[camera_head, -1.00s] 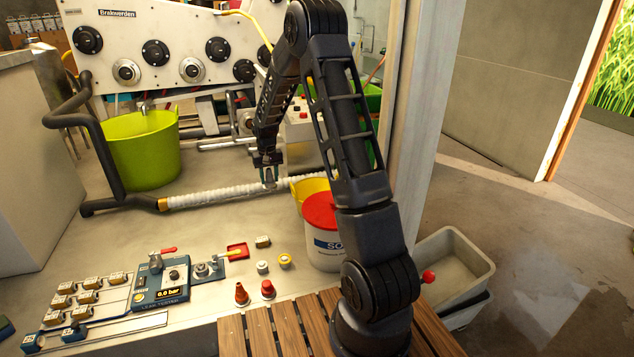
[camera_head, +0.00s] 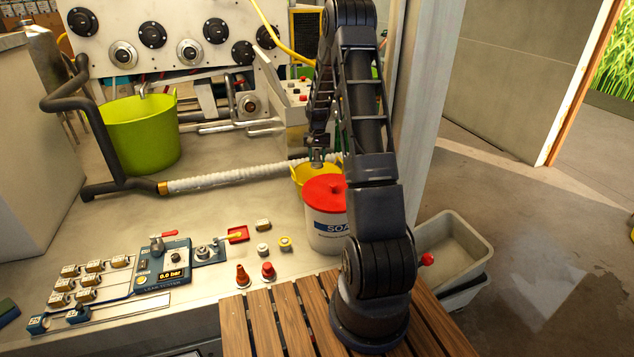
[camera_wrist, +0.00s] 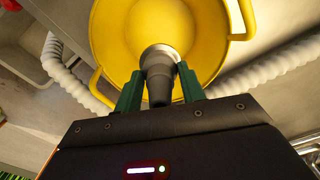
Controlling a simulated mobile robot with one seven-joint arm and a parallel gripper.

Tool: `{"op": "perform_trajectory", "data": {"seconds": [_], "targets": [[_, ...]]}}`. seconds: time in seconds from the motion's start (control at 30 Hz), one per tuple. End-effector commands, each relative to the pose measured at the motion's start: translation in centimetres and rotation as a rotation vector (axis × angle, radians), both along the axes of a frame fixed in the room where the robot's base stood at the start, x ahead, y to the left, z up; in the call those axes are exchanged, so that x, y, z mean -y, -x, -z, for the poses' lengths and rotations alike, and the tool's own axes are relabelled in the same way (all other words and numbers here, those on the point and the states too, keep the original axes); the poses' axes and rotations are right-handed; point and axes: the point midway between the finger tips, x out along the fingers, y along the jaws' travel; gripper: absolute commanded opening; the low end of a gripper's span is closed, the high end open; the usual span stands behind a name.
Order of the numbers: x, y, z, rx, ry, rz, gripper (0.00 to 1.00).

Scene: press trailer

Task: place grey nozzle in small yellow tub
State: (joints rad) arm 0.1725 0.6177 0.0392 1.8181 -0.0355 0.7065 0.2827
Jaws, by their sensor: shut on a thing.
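My gripper (camera_wrist: 158,88) is shut on the grey nozzle (camera_wrist: 158,72), which sits between its green fingers. In the wrist view the nozzle shows against the inside of the small yellow tub (camera_wrist: 110,25), over its near rim. In the head view my gripper (camera_head: 317,160) is at the tub (camera_head: 302,178), which stands behind the white bucket with a red lid. The nozzle is small at the fingertips there. It looks held above the tub; its exact height cannot be told. The bucket and my arm hide part of the tub.
The red-lidded soap bucket (camera_head: 325,210) stands just in front of the tub. A white ribbed hose (camera_head: 230,178) runs behind it. A large green tub (camera_head: 143,135) is at the left. A leak tester (camera_head: 165,262) and small fittings lie on the front of the counter.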

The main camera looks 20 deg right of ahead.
Motion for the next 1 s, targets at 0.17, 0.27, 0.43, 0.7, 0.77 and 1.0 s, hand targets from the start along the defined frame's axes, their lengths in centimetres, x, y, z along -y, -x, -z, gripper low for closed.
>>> {"op": "perform_trajectory", "data": {"seconds": [0.17, 0.27, 0.43, 0.7, 0.77, 1.0], "targets": [[0.0, 0.1, 4.1, -0.003, -0.001, 0.000, 0.14], [0.0, 0.0, 6.2, -0.003, -0.001, -0.001, 0.14], [0.0, 0.0, 9.3, -0.002, -0.001, -0.002, 0.14], [0.0, 0.0, 11.1, 0.000, 0.000, -0.001, 0.14], [0.0, 0.0, 11.6, -0.001, 0.000, -0.001, 0.14], [-0.1, 0.1, 14.7, -0.002, -0.001, 0.000, 0.14]]}}
